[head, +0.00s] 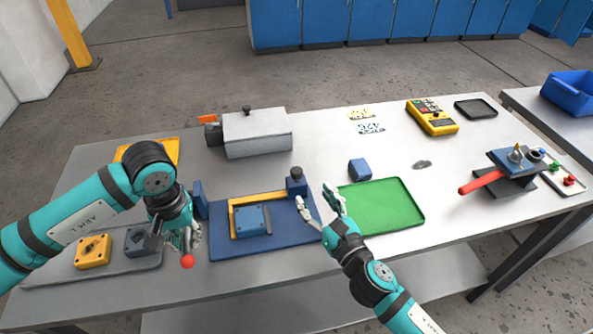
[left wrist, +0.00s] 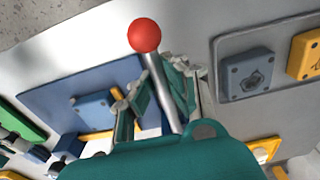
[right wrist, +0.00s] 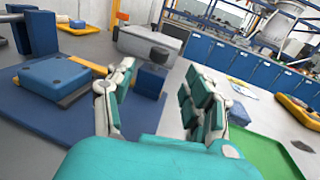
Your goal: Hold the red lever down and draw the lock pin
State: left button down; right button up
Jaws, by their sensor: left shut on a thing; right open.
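A lever with a red ball end (head: 187,261) sits at the front left of a blue base plate (head: 228,249); in the left wrist view its metal rod (left wrist: 163,88) runs between my fingers. My left gripper (head: 182,238) is shut on this rod, the ball sticking out past the fingers. On the plate are a yellow frame (head: 236,208), a blue block (head: 252,222) and a dark blue post (head: 297,187) with a black knob (right wrist: 159,53), perhaps the lock pin. My right gripper (head: 322,205) is open and empty, just right of the post. The lever's pivot is hidden.
A green tray (head: 408,231) lies right of my right gripper, with a small blue block (head: 359,169) behind it. A grey box (head: 257,133) stands behind the plate. A valve with a red handle (head: 482,182) stands at the right.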

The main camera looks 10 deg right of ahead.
aim_at(299, 177)
jog(key=x, duration=1)
jog(key=shift+a, duration=0.1)
jog(key=c, duration=1.1)
jog(key=shift+w+f, duration=0.1)
